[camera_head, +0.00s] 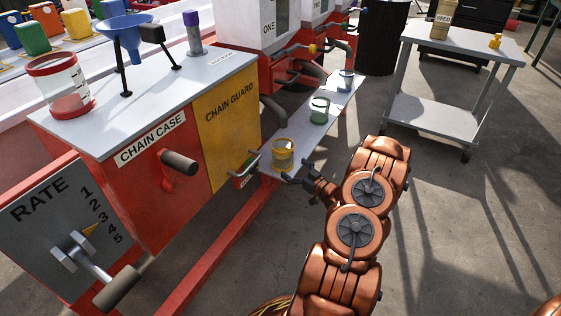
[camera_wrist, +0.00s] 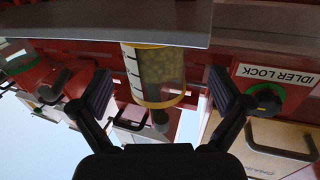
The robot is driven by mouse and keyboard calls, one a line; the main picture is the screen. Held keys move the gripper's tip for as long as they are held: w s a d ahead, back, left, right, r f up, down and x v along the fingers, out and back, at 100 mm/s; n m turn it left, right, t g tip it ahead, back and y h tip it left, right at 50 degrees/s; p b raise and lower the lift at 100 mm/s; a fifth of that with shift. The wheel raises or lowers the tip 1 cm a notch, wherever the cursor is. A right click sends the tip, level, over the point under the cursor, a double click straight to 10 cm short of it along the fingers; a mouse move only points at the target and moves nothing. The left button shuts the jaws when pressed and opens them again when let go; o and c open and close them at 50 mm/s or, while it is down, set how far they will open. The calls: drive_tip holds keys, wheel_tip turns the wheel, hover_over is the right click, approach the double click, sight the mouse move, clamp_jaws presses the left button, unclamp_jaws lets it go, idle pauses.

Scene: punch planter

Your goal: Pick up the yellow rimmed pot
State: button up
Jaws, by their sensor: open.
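The yellow rimmed pot (camera_head: 283,150) stands on a narrow grey shelf (camera_head: 300,135) beside the machine, at the shelf's near end. In the wrist view the clear pot (camera_wrist: 158,72) has yellow bands, dark scale marks and grainy brownish contents. My gripper (camera_head: 296,180) is just in front of the pot, toward my body. In the wrist view my gripper (camera_wrist: 160,88) is open, with one finger on each side of the pot and visible gaps between. The fingers do not appear to touch it.
A green rimmed pot (camera_head: 319,110) and a blue rimmed pot (camera_head: 346,80) stand farther along the shelf. The chain guard (camera_head: 229,125) and a handle are close on the left. A grey cart (camera_head: 450,44) stands at the back right. Open floor lies to the right.

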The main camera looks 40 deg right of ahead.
sight(283, 156)
drive_tip(key=shift+w+d+b, duration=0.2)
drive_tip(key=shift+w+b, duration=0.15)
drive_tip(key=shift+w, duration=0.65)
drive_tip(key=shift+w+d+r+b, duration=0.15)
drive_tip(key=shift+w+b, duration=0.2)
drive_tip(key=shift+w, duration=0.45)
drive_tip(key=shift+w+r+b, duration=0.2)
drive_tip(key=shift+w+b, duration=0.15)
drive_tip(key=shift+w, duration=0.45)
drive_tip(key=shift+w+d+r+b, duration=0.15)
drive_tip(key=shift+w+b, duration=0.2)
drive_tip(key=shift+w, duration=0.45)
drive_tip(key=shift+a, duration=0.1)
drive_tip(key=shift+c, duration=0.3)
drive_tip(key=c, duration=1.3)
drive_tip(key=shift+o, duration=0.2)
drive_tip(key=shift+r, duration=0.15)
